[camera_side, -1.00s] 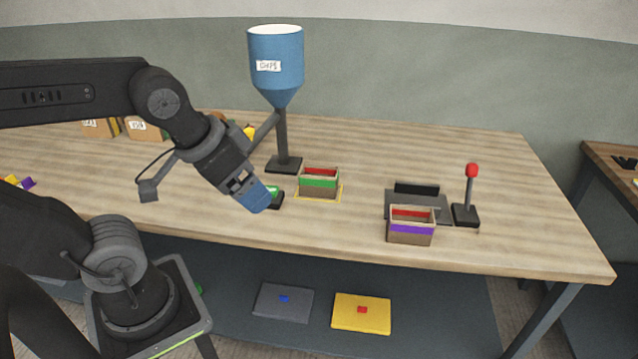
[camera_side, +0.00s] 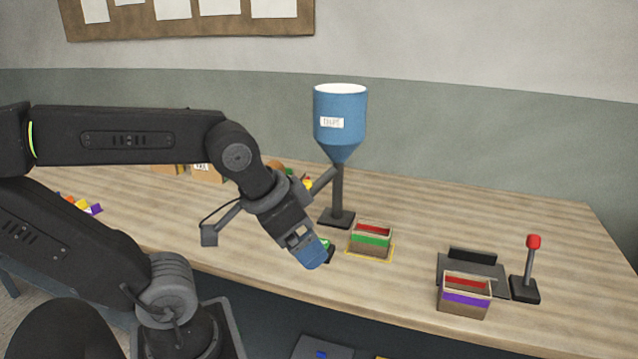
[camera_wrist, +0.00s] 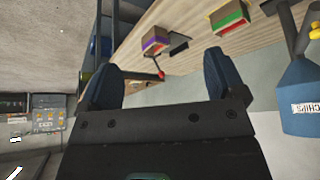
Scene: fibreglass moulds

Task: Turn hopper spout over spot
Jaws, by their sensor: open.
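The blue hopper (camera_side: 340,115) has a white label and a cone-shaped bottom, and it stands on a dark post (camera_side: 337,195) on the table. A grey spout (camera_side: 320,182) slants from the hopper's lower part down to the left, partly behind my arm. A yellow outlined spot (camera_side: 370,260) lies on the table right of the post, with a green-banded box (camera_side: 371,239) on it. My gripper (camera_side: 313,255) is left of that box and below the hopper. In the wrist view, my gripper's two blue fingers (camera_wrist: 165,82) are apart with nothing between them, and the hopper (camera_wrist: 300,95) is at the right.
A purple-banded box (camera_side: 464,295) stands before a grey platform (camera_side: 472,268). A red-knobbed lever (camera_side: 533,250) stands to its right. A small green-topped dark object (camera_side: 326,250) is close beside my gripper. Boxes sit at the back left.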

